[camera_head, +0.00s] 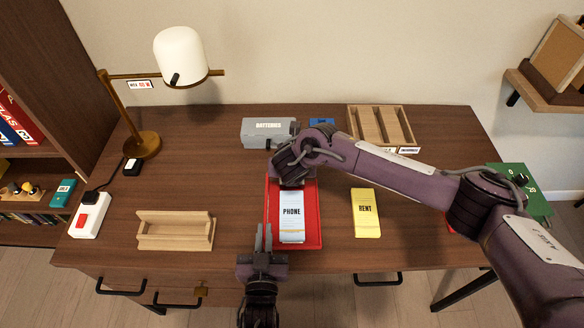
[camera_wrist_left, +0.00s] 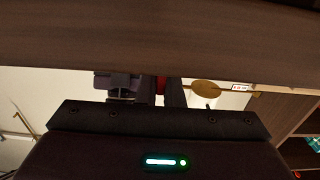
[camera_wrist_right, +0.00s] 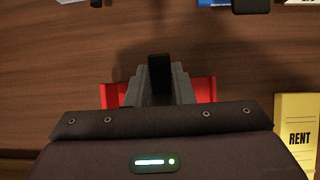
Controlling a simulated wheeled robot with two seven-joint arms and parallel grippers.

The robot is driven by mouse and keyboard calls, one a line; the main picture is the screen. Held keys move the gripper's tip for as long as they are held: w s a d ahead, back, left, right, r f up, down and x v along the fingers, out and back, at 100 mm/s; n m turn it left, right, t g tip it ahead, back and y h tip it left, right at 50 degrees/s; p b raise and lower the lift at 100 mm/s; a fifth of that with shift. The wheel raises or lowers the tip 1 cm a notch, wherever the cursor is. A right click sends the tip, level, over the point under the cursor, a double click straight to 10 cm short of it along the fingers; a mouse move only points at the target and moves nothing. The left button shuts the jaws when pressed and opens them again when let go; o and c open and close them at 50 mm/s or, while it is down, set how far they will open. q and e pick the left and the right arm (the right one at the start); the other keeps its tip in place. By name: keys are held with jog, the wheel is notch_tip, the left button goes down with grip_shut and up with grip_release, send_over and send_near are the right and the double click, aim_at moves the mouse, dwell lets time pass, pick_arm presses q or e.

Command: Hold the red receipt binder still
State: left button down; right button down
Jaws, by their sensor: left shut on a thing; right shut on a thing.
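The red receipt binder (camera_head: 314,238) lies flat near the desk's front edge, with a pale PHONE slip (camera_head: 291,215) on it. My left gripper (camera_head: 263,232) is at the binder's near left edge, its fingers shut on it; red shows between them in the left wrist view (camera_wrist_left: 160,86). My right gripper (camera_wrist_right: 159,80) is at the binder's far edge, shut on a small black piece, with red on both sides of the fingers. In the head view my right arm hides that far edge and the right fingertips.
A yellow RENT slip (camera_head: 366,222) lies right of the binder. A wooden holder (camera_head: 175,238) stands left. A grey BATTERIES box (camera_head: 262,131), blue item (camera_head: 322,123) and slotted wooden tray (camera_head: 381,128) stand behind. A lamp (camera_head: 143,146) and switched power block (camera_head: 90,216) are far left.

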jog(key=t, duration=0.1)
jog(key=s+t, duration=0.1)
jog(key=t, duration=0.3)
jog(key=shift+s+r, duration=0.15)
jog(key=shift+s, duration=0.15)
jog(key=shift+s+f+t, duration=0.15)
jog(key=shift+s+t, duration=0.15)
jog(key=shift+t, duration=0.55)
jog(key=shift+s+f+t, duration=0.1)
jog(key=shift+s+t, duration=0.15)
jog(key=shift+t, duration=0.6)
jog(key=c, duration=1.2)
grip_release()
jog(key=shift+c, duration=0.2)
jog(key=v, duration=0.7)
jog(key=shift+s, duration=0.3)
pick_arm(q)
jog(key=c, duration=1.5)
grip_release()
